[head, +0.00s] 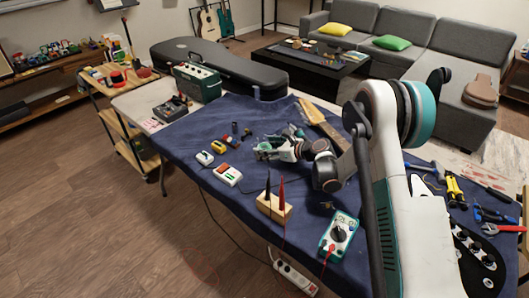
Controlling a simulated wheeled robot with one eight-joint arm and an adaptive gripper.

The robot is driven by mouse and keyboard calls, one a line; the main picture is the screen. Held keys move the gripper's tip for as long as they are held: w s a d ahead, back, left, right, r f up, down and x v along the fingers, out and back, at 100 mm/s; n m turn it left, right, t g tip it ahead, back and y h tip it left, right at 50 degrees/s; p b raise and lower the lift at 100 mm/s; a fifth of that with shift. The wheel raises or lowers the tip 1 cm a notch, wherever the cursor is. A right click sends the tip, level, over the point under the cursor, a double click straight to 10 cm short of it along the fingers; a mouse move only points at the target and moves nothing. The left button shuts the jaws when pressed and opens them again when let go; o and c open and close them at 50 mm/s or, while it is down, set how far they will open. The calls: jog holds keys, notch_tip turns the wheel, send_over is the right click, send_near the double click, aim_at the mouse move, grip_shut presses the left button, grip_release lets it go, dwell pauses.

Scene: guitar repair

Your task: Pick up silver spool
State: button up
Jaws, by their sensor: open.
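My gripper (264,151) reaches left, low over the blue cloth on the table, with its fingers apart and nothing visible between them. Several small dark and greyish upright pieces stand on the cloth just beyond and left of the fingertips. One small greyish cylinder (247,133) among them may be the silver spool, but it is too small to be sure. A darker cylinder (235,128) stands beside it. The possible spool is apart from my gripper.
A wooden block (274,208) with two probes stands nearer. A teal multimeter (339,233), green amplifier (197,82), black guitar case (225,64) and guitar neck (324,124) surround the area.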

jog(key=shift+c, duration=0.5)
jog(key=c, duration=1.1)
jog(key=shift+r, duration=0.1)
